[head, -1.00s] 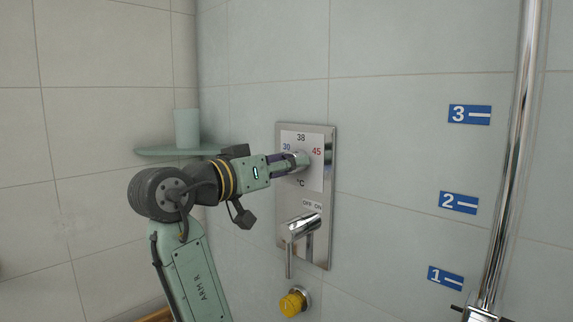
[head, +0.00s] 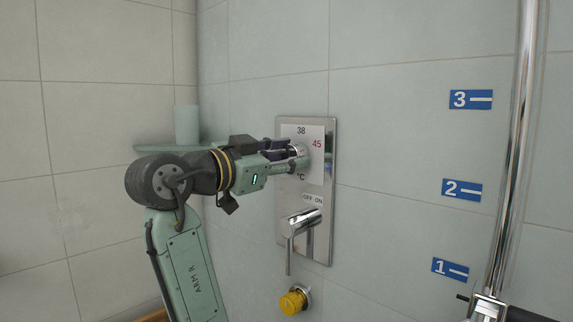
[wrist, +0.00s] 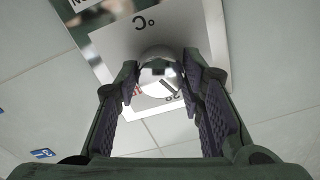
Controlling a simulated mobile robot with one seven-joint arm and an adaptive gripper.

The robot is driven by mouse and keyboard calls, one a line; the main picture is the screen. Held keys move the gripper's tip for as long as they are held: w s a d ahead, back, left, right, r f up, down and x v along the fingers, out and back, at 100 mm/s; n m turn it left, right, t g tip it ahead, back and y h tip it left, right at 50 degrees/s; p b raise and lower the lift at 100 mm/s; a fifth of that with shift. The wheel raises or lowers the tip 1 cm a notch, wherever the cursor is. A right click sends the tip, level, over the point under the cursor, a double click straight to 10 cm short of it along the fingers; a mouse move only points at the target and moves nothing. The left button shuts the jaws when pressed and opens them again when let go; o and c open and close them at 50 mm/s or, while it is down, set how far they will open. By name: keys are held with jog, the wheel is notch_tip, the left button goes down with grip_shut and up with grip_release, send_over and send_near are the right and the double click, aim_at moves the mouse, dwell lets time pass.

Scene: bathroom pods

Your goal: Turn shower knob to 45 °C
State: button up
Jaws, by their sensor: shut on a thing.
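The round chrome shower knob (wrist: 160,72) sits between my gripper's two fingers (wrist: 160,80) in the wrist view, and they are shut on it from both sides. A dark line shows on the knob's face, slanted near the 38 mark. In the head view my gripper (head: 292,153) reaches the wall plate (head: 287,225) from the left and hides most of the knob. The scale (head: 318,173) shows 38 at the top and a red 45 at the right. The 30 mark is hidden behind my gripper. Exactly where the knob's line points is unclear.
Below the knob is a chrome lever (head: 303,224) under OFF and ON labels, with a yellow knob (head: 293,301) lower down. A green corner shelf (head: 150,148) with a cup (head: 187,124) stands close behind my arm. A vertical chrome rail (head: 514,150) is at the right.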

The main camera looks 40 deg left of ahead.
jog(key=m+b, duration=0.1)
jog(key=m, duration=0.3)
jog(key=shift+m, duration=0.4)
jog(key=m+b, duration=0.1)
jog(key=m, duration=0.2)
jog(key=shift+m, duration=0.4)
jog(key=m+b, duration=0.1)
jog(key=m, duration=0.7)
jog(key=shift+m+b, duration=0.3)
jog(key=o, duration=1.1)
jog(key=shift+o, duration=0.2)
jog(key=shift+s+a, duration=0.1)
jog(key=s+a, duration=0.1)
jog(key=s, duration=1)
jog(key=shift+s, duration=0.4)
